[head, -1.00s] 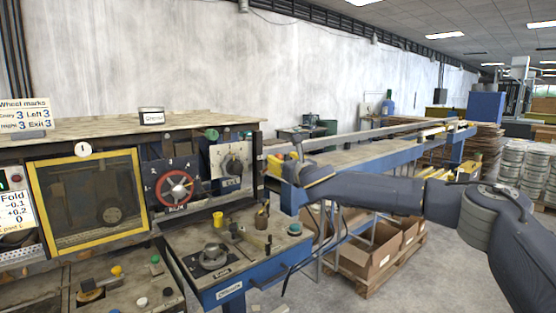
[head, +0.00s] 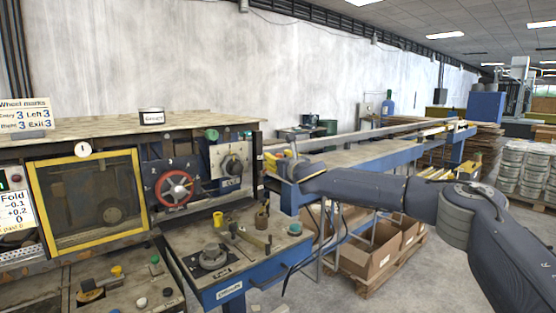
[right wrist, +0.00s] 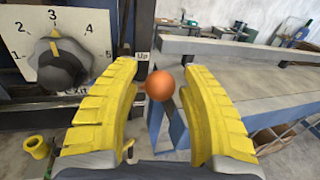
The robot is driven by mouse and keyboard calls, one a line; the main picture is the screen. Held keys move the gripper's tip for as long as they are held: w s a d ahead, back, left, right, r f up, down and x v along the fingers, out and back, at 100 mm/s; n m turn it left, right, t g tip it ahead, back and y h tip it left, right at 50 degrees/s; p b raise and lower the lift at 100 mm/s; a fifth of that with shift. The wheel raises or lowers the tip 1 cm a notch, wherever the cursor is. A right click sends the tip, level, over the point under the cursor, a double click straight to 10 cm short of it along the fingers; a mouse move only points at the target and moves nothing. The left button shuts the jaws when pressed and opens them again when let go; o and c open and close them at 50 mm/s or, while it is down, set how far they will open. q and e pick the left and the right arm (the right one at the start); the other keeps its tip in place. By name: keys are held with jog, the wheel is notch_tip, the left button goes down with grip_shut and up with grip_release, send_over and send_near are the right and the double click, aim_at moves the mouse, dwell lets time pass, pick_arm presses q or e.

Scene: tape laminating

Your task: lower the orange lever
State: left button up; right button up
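The orange lever's round knob (right wrist: 160,86) shows in the right wrist view, just right of a small "Up" label (right wrist: 143,56). My right gripper (right wrist: 168,80) is open, with one yellow finger on each side of the knob and visible gaps between. The knob appears between or just beyond the fingertips; the exact depth is hard to tell. In the head view my right gripper (head: 282,163) is at the right end of the machine, and the knob cannot be made out there. My left gripper is not in view.
A grey dial (right wrist: 62,60) numbered 1 to 5 is left of the fingers. In the head view a red handwheel (head: 174,188) is further left. A blue-framed bench (head: 235,265) with small tools is below, and a long conveyor table (head: 375,155) runs off right.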

grip_shut()
jog(key=shift+f, duration=0.1)
dwell(0.3)
notch_tip(320, 180, down, 7)
jog(key=s+d+m+t, duration=0.1)
jog(key=s+t, duration=0.1)
jog(key=t, duration=0.2)
jog(key=shift+d+y, duration=0.35)
jog(key=shift+y, duration=0.05)
dwell(0.7)
jog(key=shift+s, duration=0.1)
